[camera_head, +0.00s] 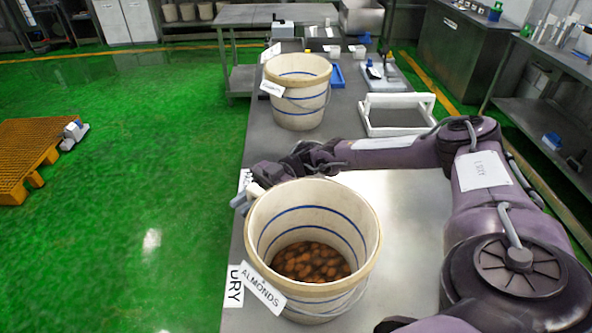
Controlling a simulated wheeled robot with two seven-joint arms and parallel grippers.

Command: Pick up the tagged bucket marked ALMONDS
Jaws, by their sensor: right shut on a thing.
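The bucket marked ALMONDS (362,235) is cream with blue stripes and stands upright at the near end of the metal table (405,215). Brown almonds (310,262) lie in its bottom, and a white ALMONDS tag (263,289) hangs at its front left. Its wire handle hangs down at the front right. My right arm reaches in from the right and passes behind the bucket. My right gripper (246,198) is at the bucket's back left rim, shut on it; the exact contact is partly hidden. My left gripper is not in view.
A second striped bucket (300,105) with a tag stands farther back on the table. A white frame (397,114), a blue tray (337,76) and small containers lie beyond. Green floor is open at left, with a yellow pallet (28,150). A dark bench (545,100) stands at right.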

